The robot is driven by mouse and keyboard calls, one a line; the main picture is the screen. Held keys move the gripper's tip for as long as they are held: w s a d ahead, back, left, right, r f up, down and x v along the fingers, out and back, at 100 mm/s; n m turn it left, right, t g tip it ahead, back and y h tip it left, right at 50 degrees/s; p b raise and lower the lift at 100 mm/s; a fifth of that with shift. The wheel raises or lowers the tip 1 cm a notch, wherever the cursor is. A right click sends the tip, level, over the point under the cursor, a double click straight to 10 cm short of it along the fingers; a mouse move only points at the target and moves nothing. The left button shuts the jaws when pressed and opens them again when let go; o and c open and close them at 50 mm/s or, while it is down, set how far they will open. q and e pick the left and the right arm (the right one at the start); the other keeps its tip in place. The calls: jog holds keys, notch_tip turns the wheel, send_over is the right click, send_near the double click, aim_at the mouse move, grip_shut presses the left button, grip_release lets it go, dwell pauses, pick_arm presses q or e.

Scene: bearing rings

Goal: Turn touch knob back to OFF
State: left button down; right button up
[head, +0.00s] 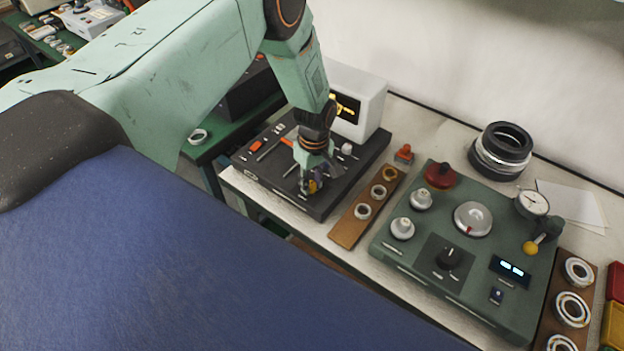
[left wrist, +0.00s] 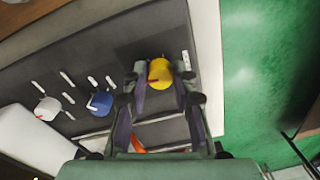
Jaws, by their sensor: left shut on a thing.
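A dark control panel (head: 312,207) lies on the bench. My left gripper (head: 313,186) points down at its front part. In the left wrist view, its two fingers (left wrist: 160,85) are shut on a yellow knob (left wrist: 160,72), one on each side. The knob has a red pointer mark at its left. A blue knob (left wrist: 99,103) and a white knob (left wrist: 48,108) stand in a row beside it, with white label marks nearby. The white knob also shows in the head view (head: 347,149). The labels are too small to read. My right gripper is not in view.
A white box with a lit display (head: 362,100) stands behind the panel. To the right are a wooden ring rack (head: 345,232) and a green console (head: 405,262) with knobs and a dial gauge (head: 533,203). Dark stacked rings (head: 500,150) stand near the wall.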

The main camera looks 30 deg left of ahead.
aim_at(313, 183)
pick_arm(q)
jog(key=shift+w+a+r+n, duration=0.15)
jog(key=shift+w+n, duration=0.1)
jog(key=shift+n, duration=0.35)
jog(key=c, duration=1.5)
grip_release()
jog(key=o, duration=0.4)
jog(key=shift+s, duration=0.15)
jog(key=shift+o, duration=0.2)
notch_tip(313, 183, up, 12)
jog(key=shift+w, duration=0.2)
